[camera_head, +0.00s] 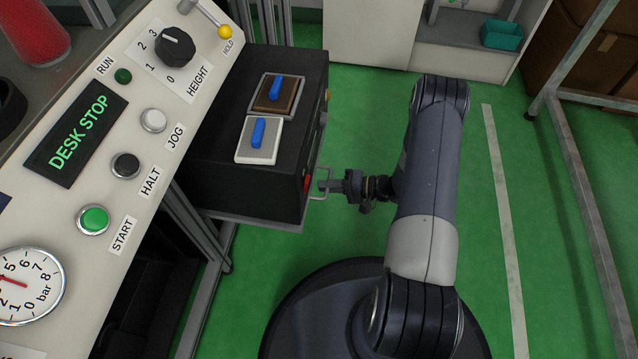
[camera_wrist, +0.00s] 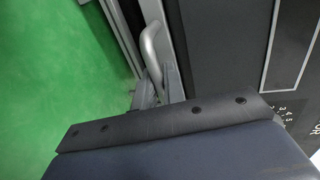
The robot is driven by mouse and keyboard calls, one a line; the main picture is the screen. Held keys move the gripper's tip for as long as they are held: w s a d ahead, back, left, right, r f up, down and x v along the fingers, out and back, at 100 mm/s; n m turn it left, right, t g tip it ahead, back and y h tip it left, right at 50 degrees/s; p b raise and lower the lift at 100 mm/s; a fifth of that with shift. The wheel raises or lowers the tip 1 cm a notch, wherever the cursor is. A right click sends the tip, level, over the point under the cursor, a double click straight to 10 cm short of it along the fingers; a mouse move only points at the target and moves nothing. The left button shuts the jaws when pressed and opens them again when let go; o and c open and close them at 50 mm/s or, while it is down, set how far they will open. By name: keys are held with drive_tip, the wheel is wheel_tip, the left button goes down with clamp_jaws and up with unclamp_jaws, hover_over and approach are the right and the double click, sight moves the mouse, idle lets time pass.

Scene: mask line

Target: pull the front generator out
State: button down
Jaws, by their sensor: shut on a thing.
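The front generator appears to be the black box (camera_head: 285,160) beside the control desk in the head view. A pale metal handle (camera_head: 320,190) stands out from its right face. In the wrist view the handle is a grey bar (camera_wrist: 152,48) against a dark panel. My gripper (camera_head: 326,186) reaches the handle from the right and is shut on it. In the wrist view my gripper's fingertips (camera_wrist: 158,92) are at the lower end of the handle, partly hidden by my own wrist housing.
The box's top carries a brown plate (camera_head: 273,97) and a white plate (camera_head: 258,145), each with a blue grip. The control desk (camera_head: 130,140) with buttons and a DESK STOP display fills the left. Green floor lies open around my base. A metal frame (camera_head: 585,200) stands at the right.

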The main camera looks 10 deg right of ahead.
drive_tip(key=shift+s+d, duration=0.1)
idle(0.3)
drive_tip(key=c, duration=1.6)
unclamp_jaws()
drive_tip(key=shift+c, duration=0.2)
drive_tip(key=p+v, duration=0.2)
drive_tip(key=v, duration=0.8)
drive_tip(key=shift+d+p, duration=0.4)
drive_tip(key=b+x, duration=0.2)
drive_tip(key=x, duration=0.8)
drive_tip(key=shift+a+b, duration=0.25)
drive_tip(key=shift+b, duration=0.15)
drive_tip(key=shift+w+a, duration=0.2)
drive_tip(key=shift+a, duration=0.35)
